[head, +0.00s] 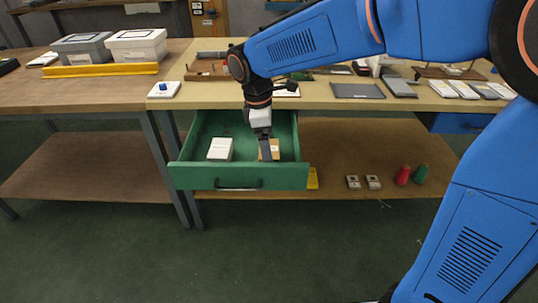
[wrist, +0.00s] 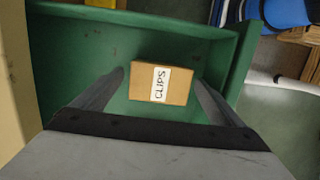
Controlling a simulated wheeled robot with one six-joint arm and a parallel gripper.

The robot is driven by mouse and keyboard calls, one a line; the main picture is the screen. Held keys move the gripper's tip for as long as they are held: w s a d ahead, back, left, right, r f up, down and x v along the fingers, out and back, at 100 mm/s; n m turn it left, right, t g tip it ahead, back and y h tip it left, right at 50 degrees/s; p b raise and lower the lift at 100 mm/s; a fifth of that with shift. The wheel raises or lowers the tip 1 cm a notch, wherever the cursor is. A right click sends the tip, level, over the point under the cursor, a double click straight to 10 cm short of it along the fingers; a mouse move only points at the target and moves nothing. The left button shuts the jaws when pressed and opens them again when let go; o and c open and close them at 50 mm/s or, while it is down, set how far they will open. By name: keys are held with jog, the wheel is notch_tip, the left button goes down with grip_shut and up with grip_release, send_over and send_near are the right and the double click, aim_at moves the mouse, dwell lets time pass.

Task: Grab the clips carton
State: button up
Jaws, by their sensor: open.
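The carton shows between the fingers, with a gap at each side. I cannot tell how far the fingertips are above the drawer floor. My gripper also shows in the head view (head: 265,155).
A white box (head: 220,149) lies in the drawer to the left of the carton. The drawer walls stand around both. The worktop above holds trays and several small items. Red (head: 403,176) and green (head: 420,174) cones stand on the lower shelf at right.

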jog(key=shift+f, duration=0.4)
jog(key=c, duration=1.3)
jog(key=shift+o, duration=0.2)
jog(key=shift+r, duration=0.15)
